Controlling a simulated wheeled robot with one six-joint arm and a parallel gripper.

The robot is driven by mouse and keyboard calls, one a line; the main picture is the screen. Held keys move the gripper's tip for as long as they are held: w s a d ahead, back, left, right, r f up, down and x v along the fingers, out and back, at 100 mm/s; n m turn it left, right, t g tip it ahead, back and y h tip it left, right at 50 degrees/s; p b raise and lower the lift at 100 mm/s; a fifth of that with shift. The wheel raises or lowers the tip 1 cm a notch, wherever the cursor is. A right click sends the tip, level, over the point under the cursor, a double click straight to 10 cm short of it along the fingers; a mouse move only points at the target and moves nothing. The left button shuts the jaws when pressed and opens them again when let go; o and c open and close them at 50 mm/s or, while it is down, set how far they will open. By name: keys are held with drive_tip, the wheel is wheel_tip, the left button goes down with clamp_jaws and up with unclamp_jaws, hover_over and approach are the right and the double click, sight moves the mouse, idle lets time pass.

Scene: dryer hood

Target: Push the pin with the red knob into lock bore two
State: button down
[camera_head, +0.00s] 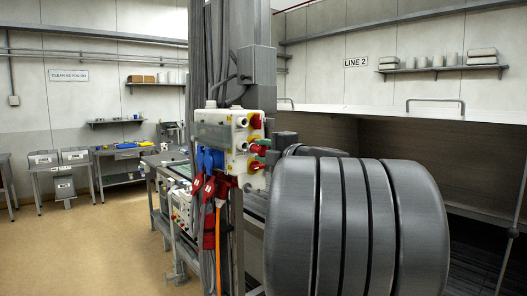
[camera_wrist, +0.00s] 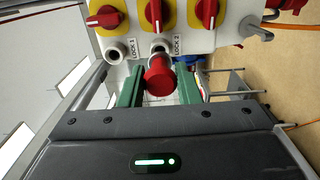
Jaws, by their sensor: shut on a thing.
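My gripper (camera_wrist: 159,84) has two green fingers, shut on the red knob (camera_wrist: 158,78) of the pin. The knob is directly in front of the socket marked LOCK 2 (camera_wrist: 160,46), overlapping its lower part. The pin's shaft is hidden behind the knob, so I cannot tell whether it is in the bore or how deep. The socket marked LOCK 1 (camera_wrist: 114,52) is to the left and looks empty. In the head view, the green fingers are at the right side of the control box (camera_head: 226,133).
Several yellow and red rotary switches, one of them here (camera_wrist: 106,16), sit just above the sockets. Blue and red plugs with cables (camera_head: 209,160) hang under the box. A bench (camera_head: 124,152) stands at the far left, with open floor (camera_head: 100,235) before it.

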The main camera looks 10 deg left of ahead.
sight(256, 146)
drive_tip(key=shift+p+x, duration=0.3)
drive_tip(key=shift+x, duration=1.2)
drive_tip(key=c, duration=1)
unclamp_jaws()
drive_tip(key=shift+w, duration=0.1)
drive_tip(key=b+v, duration=0.3)
drive_tip(key=v, duration=1.1)
drive_tip(key=shift+a, duration=0.2)
drive_tip(key=p+x, duration=0.3)
drive_tip(key=x, duration=1)
drive_tip(key=shift+w+a, duration=0.25)
drive_tip(key=shift+d, duration=0.15)
drive_tip(key=shift+s, duration=0.1)
